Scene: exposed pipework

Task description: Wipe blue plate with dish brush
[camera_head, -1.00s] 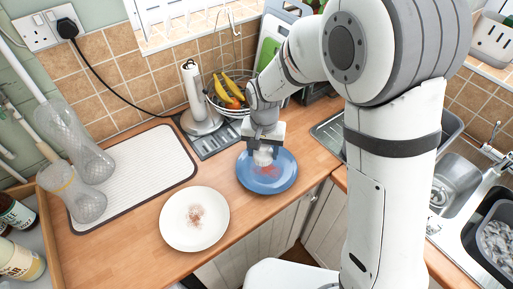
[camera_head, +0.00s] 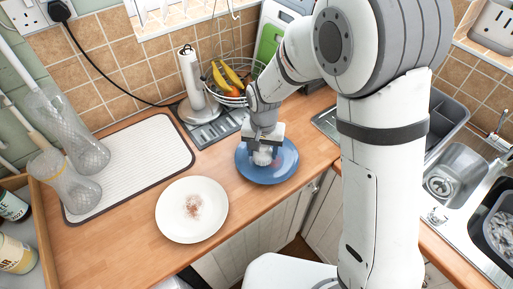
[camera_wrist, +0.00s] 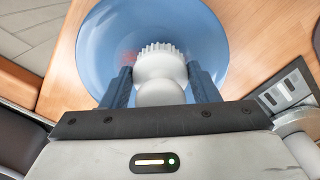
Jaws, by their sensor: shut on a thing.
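The blue plate (camera_head: 287,168) lies on the wooden counter near its front edge. My gripper (camera_head: 264,148) is above it, pointing down. It is shut on the white dish brush (camera_head: 263,158), whose head is over the middle of the plate. In the wrist view the brush (camera_wrist: 160,72) sits between the two fingers (camera_wrist: 161,84), bristles toward the blue plate (camera_wrist: 98,45). It looks to be at the plate surface, but contact is hard to tell. A faint reddish smear (camera_wrist: 128,57) shows on the plate left of the brush. The rest under the brush is hidden.
A white plate (camera_head: 175,222) with a brownish stain is left of the blue plate. A drying mat (camera_head: 135,160), paper towel holder (camera_head: 193,82) and wire fruit basket (camera_head: 222,97) stand behind. Glass vessels are at left, and the sink (camera_head: 455,180) is at right.

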